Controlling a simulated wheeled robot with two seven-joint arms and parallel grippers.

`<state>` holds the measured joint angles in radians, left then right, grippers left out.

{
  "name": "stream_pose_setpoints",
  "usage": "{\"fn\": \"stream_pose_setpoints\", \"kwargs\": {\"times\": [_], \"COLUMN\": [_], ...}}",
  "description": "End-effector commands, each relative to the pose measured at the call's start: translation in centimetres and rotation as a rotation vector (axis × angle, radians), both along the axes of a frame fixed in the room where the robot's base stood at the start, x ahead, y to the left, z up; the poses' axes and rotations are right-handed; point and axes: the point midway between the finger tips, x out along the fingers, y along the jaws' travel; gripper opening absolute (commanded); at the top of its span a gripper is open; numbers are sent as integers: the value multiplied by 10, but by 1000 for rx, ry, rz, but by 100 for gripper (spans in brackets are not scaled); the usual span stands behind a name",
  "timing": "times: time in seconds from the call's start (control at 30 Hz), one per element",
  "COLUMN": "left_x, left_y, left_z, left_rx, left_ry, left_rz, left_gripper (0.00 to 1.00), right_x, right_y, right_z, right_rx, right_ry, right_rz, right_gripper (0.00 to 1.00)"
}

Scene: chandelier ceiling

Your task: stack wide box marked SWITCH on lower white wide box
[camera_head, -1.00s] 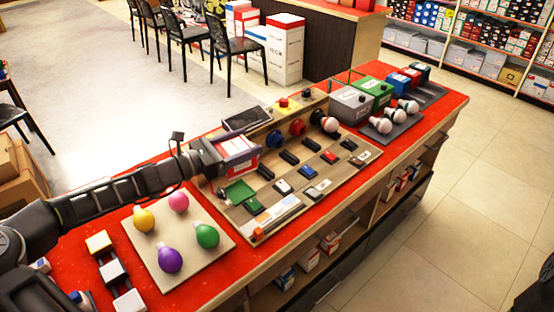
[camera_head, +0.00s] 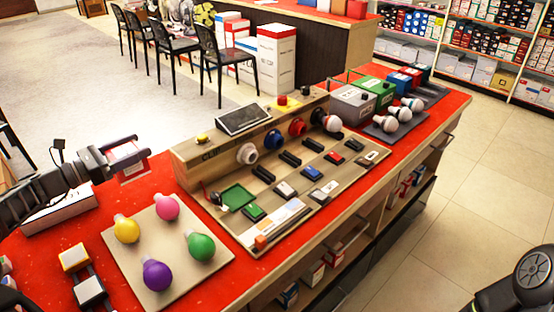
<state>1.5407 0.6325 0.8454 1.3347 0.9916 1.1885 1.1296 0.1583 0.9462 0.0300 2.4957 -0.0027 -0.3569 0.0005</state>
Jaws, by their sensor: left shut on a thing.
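My left gripper (camera_head: 126,156) is shut on a white and red box (camera_head: 134,171), presumably the wide box marked SWITCH; its lettering is too small to read. The fingers cover part of it. The held box is above the red counter, left of the wooden display panel. A white wide box (camera_head: 62,211) lies on the counter at the left, below and left of the held box and apart from it. My left forearm hides part of this lower box. My right gripper is out of view; a dark part of my right side shows at the lower right.
A board with coloured bulbs (camera_head: 138,262) lies in front of the held box. The wooden panel with switches (camera_head: 300,190) stands to the right. Small white-topped switch blocks (camera_head: 88,290) sit at the lower left. Red counter is bare between the lower box and the bulb board.

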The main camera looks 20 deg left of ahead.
Motion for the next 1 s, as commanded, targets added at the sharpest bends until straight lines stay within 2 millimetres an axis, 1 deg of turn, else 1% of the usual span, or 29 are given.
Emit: {"fn": "stream_pose_setpoints", "kwargs": {"times": [0.33, 0.47, 0.6, 0.7, 0.8, 1.0], "left_x": [0, 0, 0, 0, 0, 1], "left_y": [-1, -1, 0, -1, -1, -1], "left_z": [-3, -18, -44, -58, -63, -63], "left_rx": [-1, -5, -5, -4, -1, 0], "left_ry": [0, 2, 2, 0, 0, 0], "left_rz": [-1, -2, 0, -1, -1, -1], "left_gripper": [24, 24, 24, 24, 24, 24], "right_x": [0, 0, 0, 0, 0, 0], "right_y": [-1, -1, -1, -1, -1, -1], "right_z": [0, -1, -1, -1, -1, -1], "right_rx": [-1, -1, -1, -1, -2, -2], "right_ry": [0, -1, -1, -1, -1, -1], "right_rz": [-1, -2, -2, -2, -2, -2], "right_gripper": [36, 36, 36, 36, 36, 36]}}
